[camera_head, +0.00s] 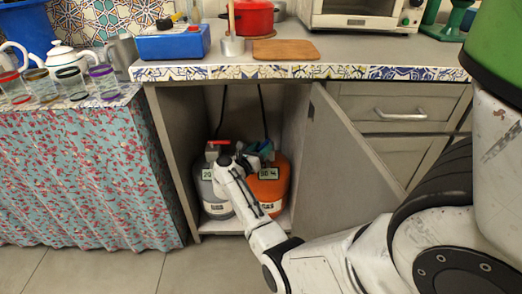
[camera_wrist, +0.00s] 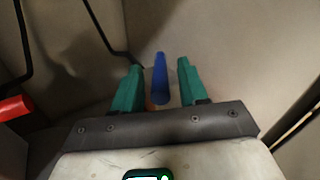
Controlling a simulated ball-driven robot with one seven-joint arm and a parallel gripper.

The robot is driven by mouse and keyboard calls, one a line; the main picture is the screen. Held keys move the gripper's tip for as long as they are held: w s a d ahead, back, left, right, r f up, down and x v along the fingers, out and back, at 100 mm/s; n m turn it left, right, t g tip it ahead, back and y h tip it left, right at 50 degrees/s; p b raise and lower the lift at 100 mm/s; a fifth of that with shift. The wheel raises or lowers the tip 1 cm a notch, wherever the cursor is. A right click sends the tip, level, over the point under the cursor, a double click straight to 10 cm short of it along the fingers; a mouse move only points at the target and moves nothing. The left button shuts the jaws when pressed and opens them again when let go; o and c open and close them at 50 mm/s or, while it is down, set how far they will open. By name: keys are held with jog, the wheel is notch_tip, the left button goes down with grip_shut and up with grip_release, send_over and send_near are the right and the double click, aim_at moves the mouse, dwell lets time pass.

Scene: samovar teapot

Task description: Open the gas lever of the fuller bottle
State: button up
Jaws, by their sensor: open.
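A grey bottle (camera_head: 213,188) with a red lever (camera_head: 219,143) and an orange bottle (camera_head: 270,186) stand side by side in the open cabinet. The grey bottle's label seems to start with 20, partly hidden by my arm; the orange one's seems to start with 30. Both are too small to read surely. My gripper (camera_head: 262,149) is over the top of the orange bottle. In the wrist view its two green fingers (camera_wrist: 158,84) are open, with a blue lever (camera_wrist: 160,82) between them, apparently with gaps on both sides. The red lever (camera_wrist: 15,109) shows at the left edge.
The cabinet door (camera_head: 347,165) stands open to the right of my forearm. The countertop (camera_head: 370,48) is above the bottles. Black hoses (camera_wrist: 108,28) run up the cabinet's back. A cloth-covered table (camera_head: 80,180) stands at left. The floor (camera_head: 195,268) in front is clear.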

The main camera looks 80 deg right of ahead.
grip_shut()
dwell(0.4)
